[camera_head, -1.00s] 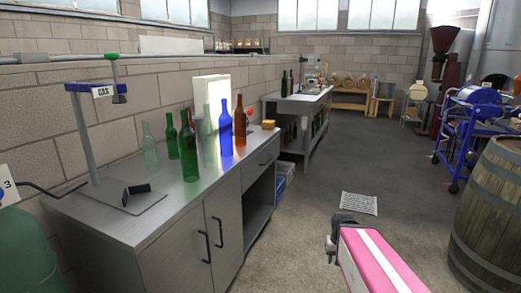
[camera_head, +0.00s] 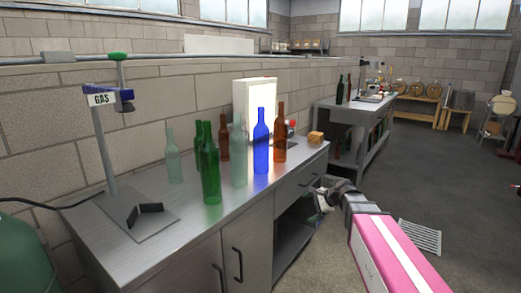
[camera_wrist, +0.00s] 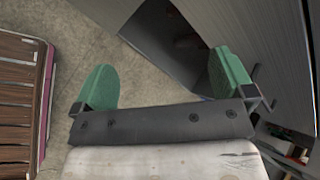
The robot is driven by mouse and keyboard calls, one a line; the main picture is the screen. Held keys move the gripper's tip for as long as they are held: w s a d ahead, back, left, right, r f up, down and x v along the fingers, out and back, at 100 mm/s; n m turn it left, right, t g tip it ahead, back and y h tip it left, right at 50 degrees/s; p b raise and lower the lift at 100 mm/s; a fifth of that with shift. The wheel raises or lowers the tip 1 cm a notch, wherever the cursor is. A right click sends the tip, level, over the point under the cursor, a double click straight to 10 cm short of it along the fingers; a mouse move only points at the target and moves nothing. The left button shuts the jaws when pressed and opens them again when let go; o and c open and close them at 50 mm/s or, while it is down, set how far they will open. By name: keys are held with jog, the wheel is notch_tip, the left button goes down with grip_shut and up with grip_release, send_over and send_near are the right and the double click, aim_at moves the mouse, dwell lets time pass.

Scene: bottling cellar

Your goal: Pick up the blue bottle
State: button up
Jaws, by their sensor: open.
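The blue bottle (camera_head: 261,145) stands upright on the metal counter (camera_head: 150,232), in front of a lit white panel (camera_head: 243,100). A brown bottle (camera_head: 280,140) stands close on its right and a pale clear bottle (camera_head: 238,155) close on its left. My gripper (camera_head: 322,196) is in front of the counter's right end, lower than the blue bottle and to its right. In the wrist view, my gripper (camera_wrist: 160,85) has its two green fingers wide apart with nothing between them. The blue bottle does not show in the wrist view.
Green bottles (camera_head: 209,172), another pale bottle (camera_head: 174,158) and another brown bottle (camera_head: 224,137) stand nearby on the counter. A gas stand (camera_head: 108,150) is at the left. A yellowish block (camera_head: 315,138) lies at the counter's right end. Open floor (camera_head: 455,180) lies to the right.

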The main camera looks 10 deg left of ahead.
aim_at(261, 125)
jog(key=w+a+r+m+t+y, duration=0.1)
jog(key=w+a+r+m+y, duration=0.35)
jog(key=a+r, duration=0.4)
jog(key=w+a+r+m+y, duration=0.4)
jog(key=a+r+m, duration=0.1)
jog(key=r, duration=0.7)
jog(key=shift+h, duration=0.25)
jog(key=shift+w+a+r, duration=0.1)
jog(key=shift+w+a, duration=0.15)
jog(key=shift+a, duration=1.5)
jog(key=shift+w+a+r, duration=0.1)
jog(key=shift+w+a, duration=0.1)
jog(key=shift+a, duration=1.5)
jog(key=shift+w+a+r, duration=0.1)
jog(key=shift+w+a, duration=0.15)
jog(key=shift+a, duration=1.5)
jog(key=c, duration=1.2)
jog(key=shift+r, duration=5)
jog(key=shift+d, duration=0.1)
